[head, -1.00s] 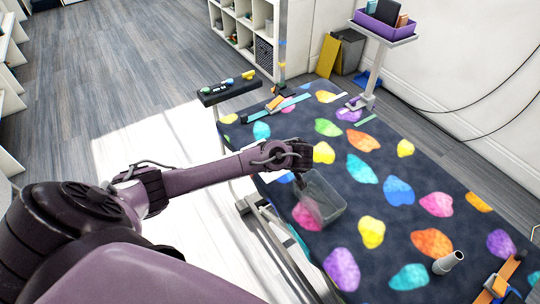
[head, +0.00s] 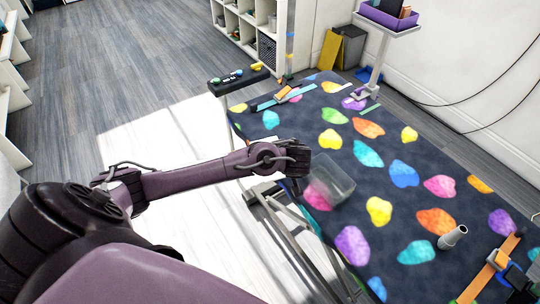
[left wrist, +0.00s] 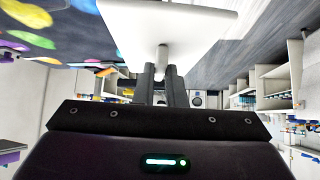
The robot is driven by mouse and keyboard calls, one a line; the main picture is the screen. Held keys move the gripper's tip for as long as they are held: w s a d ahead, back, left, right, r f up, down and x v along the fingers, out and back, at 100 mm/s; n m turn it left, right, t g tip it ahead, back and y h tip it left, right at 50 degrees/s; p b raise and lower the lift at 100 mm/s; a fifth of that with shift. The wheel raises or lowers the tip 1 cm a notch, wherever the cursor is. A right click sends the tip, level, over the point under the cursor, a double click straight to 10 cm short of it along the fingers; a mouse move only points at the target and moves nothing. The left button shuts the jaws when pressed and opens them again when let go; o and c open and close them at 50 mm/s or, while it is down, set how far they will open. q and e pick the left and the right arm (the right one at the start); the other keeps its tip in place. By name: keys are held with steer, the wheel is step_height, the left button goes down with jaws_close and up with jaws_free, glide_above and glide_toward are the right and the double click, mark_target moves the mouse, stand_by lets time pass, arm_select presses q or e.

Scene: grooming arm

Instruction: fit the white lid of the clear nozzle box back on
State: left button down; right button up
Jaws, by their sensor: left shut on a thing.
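The clear nozzle box (head: 334,180) stands open-topped near the left edge of the dark table with bright coloured patches (head: 345,133). My left gripper (head: 297,182) is beside the box at its left in the head view, with its fingers pointing down. In the left wrist view the gripper (left wrist: 162,72) is shut on the grey knob of the white lid (left wrist: 190,27). The lid is apart from the box. In the head view my arm hides most of the lid.
A black tray (head: 238,80) and a purple bin (head: 388,15) are beyond the far end. The table right of the box is clear.

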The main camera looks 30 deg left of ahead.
arm_select(q)
steer(key=s+d+r+m+t+h, duration=0.1)
steer(key=s+d+r+m+h, duration=0.1)
steer(key=d+r+m, duration=0.3)
steer(key=s+d+r+m+t+h, duration=0.2)
steer(key=d+r+m+h, duration=0.3)
steer(key=r, duration=0.5)
steer(key=shift+s+d+r+m+t, duration=0.35)
steer(key=shift+s+d, duration=0.5)
steer(key=shift+d, duration=0.2)
arm_select(e)
steer(key=shift+s+d, duration=0.2)
steer(key=shift+s, duration=0.2)
arm_select(q)
steer(key=shift+a, duration=0.1)
arm_select(e)
steer(key=shift+a, duration=0.1)
